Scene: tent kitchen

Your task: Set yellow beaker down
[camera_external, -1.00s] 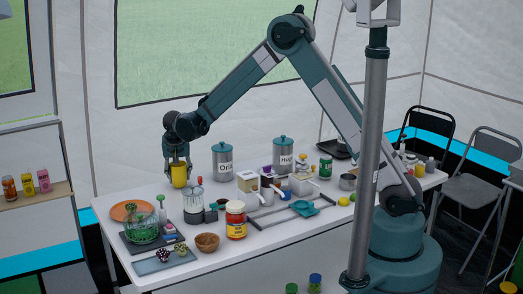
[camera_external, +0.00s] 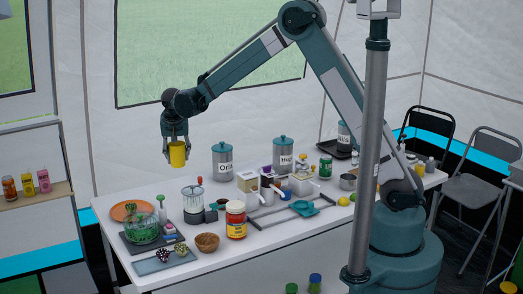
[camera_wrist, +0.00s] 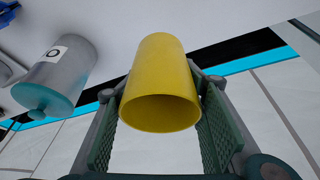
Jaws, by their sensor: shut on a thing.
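The yellow beaker (camera_external: 177,154) is held in my gripper (camera_external: 176,143) above the back left of the white table (camera_external: 190,266). In the external view it hangs roughly upright, clear of the tabletop. In the wrist view the yellow beaker (camera_wrist: 160,85) sits between the two green ridged finger pads, with its open rim towards the camera. My gripper (camera_wrist: 160,130) is shut on it. The inside of the beaker looks empty.
A grey canister with a teal lid (camera_external: 222,161) stands right of the beaker. The table's back left edge lies near below the beaker.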

